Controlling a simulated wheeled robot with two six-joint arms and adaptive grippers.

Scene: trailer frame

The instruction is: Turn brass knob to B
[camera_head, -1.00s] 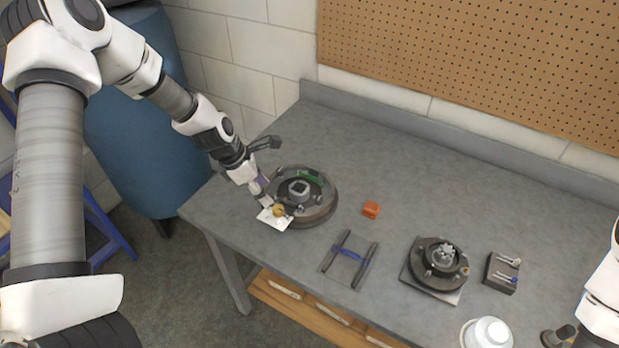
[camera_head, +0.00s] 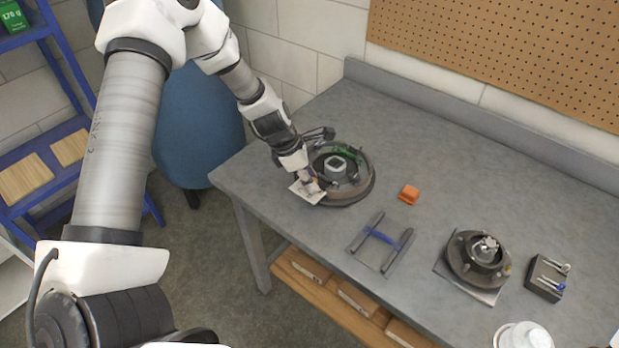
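My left gripper (camera_head: 312,184) is over a white plate (camera_head: 306,194) at the front left of a round dark drum (camera_head: 348,192) on the bench. The brass knob cannot be made out; my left gripper covers the spot on the plate where it sat in the earlier view. The fingers are small and overlap the plate, so I cannot tell whether they are open or closed on the knob. Any letter marks are too small to read. My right gripper is not clearly in view.
An orange block (camera_head: 409,193) lies right of the drum. A dark stand with a blue bar (camera_head: 381,238), a second round hub on a plate (camera_head: 478,258), a block holding small tools (camera_head: 547,277) and a white container (camera_head: 524,337) stand farther right. The back of the bench is clear.

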